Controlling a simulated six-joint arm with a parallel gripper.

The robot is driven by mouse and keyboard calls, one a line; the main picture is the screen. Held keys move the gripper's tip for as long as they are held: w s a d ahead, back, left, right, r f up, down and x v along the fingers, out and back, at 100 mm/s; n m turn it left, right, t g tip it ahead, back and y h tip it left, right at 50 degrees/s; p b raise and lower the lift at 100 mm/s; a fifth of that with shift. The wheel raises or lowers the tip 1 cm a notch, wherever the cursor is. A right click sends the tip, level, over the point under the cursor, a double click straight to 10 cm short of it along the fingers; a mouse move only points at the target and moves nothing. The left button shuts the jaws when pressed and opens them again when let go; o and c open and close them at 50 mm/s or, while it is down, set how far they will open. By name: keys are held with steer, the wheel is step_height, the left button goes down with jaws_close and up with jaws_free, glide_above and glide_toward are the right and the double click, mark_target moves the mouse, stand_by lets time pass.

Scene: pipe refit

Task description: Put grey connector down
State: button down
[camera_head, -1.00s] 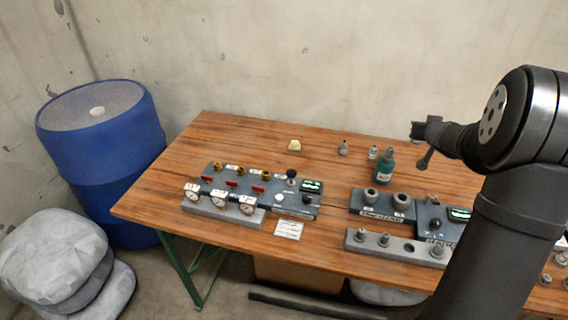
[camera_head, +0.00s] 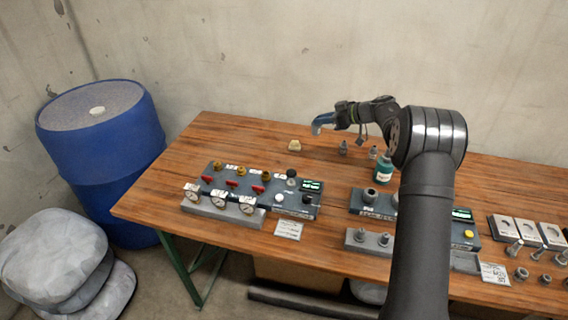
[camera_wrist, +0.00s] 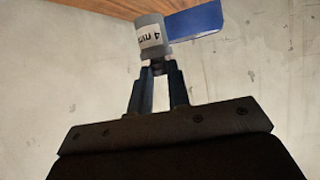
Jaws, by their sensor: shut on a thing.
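The grey connector (camera_wrist: 150,35) is a short grey cylinder with a white label, which reads upside down in the wrist view. My gripper (camera_wrist: 158,69) is shut on its near end. In the head view my gripper (camera_head: 319,122) is over the back of the wooden table, pointing left. A small grey end (camera_head: 316,130) shows at its tip, apparently the connector, held above the tabletop. Its far end is hard to make out.
The wooden table (camera_head: 190,150) has bare room at its back left. A beige lump (camera_head: 294,146), two small grey fittings (camera_head: 343,146) and a green bottle (camera_head: 383,172) stand nearby. A valve panel (camera_head: 245,187) lies in front. A blue barrel (camera_head: 100,130) stands left.

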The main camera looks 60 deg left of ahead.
mark_target(319, 133)
steer(key=f, duration=0.4)
steer(key=s+f, duration=0.1)
steer(key=f, duration=0.1)
steer(key=shift+a, duration=0.25)
steer(key=shift+s+a+f, duration=1.1)
steer(key=shift+a+f, duration=0.35)
steer(key=shift+f, duration=0.3)
steer(key=shift+s+a+f, duration=1.1)
steer(key=shift+a+f, duration=0.4)
steer(key=shift+f, duration=0.3)
steer(key=shift+s+a+f, duration=1.1)
steer(key=shift+a+f, duration=0.35)
steer(key=shift+f, duration=0.3)
steer(key=shift+f, duration=0.1)
steer(key=c, duration=1.4)
jaws_free()
steer(key=shift+f, duration=0.1)
steer(key=shift+o, duration=0.2)
steer(key=shift+w+d+r, duration=0.2)
steer(key=shift+r, duration=0.1)
steer(key=v, duration=1.1)
steer(key=shift+w, duration=0.2)
